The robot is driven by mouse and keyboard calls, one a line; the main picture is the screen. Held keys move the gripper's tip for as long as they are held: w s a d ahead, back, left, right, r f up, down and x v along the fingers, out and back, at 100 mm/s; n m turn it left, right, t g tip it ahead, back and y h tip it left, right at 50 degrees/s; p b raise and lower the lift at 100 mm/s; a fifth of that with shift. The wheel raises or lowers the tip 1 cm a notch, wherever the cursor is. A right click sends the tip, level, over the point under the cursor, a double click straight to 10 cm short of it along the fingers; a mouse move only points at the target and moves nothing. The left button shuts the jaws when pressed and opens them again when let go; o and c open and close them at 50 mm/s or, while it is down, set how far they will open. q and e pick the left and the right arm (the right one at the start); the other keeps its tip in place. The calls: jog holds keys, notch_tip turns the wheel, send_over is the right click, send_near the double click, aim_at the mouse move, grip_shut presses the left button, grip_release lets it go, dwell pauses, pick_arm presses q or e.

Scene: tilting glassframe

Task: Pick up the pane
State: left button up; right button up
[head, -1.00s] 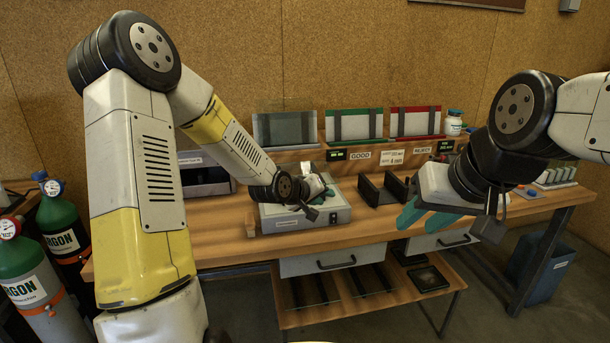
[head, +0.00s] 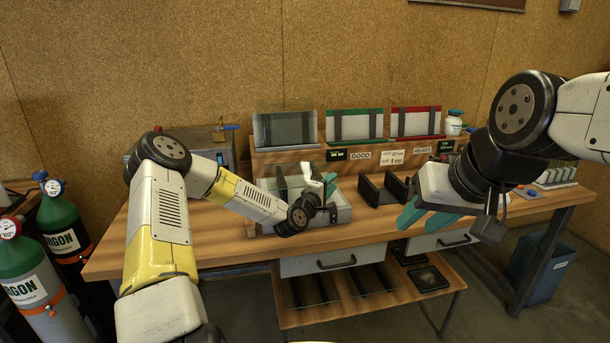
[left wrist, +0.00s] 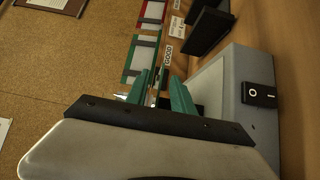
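The pane (head: 294,184) appears as a translucent upright sheet with a dark strip, standing at the grey box (head: 335,213) on the bench. My left gripper (head: 323,184) is at the pane's right side, above the box. In the left wrist view its two teal fingers (left wrist: 158,92) are apart, with a thin edge between them that looks like the pane's. I cannot tell whether they touch it. The gripper and wrist hide part of the pane. My right gripper (head: 424,217) is open and empty over the bench's front right.
Dark upright holders (head: 382,190) stand right of the box. Behind are a clear pane rack (head: 284,129), a green rack (head: 354,124) and a red rack (head: 415,122). A box with a blue-handled part (head: 222,148) stands back left. Argon bottles (head: 66,225) stand left of the bench.

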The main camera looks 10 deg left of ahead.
pick_arm(q)
jog(key=shift+x, duration=1.5)
jog(key=shift+a, duration=0.1)
grip_shut()
jog(key=shift+r, duration=0.1)
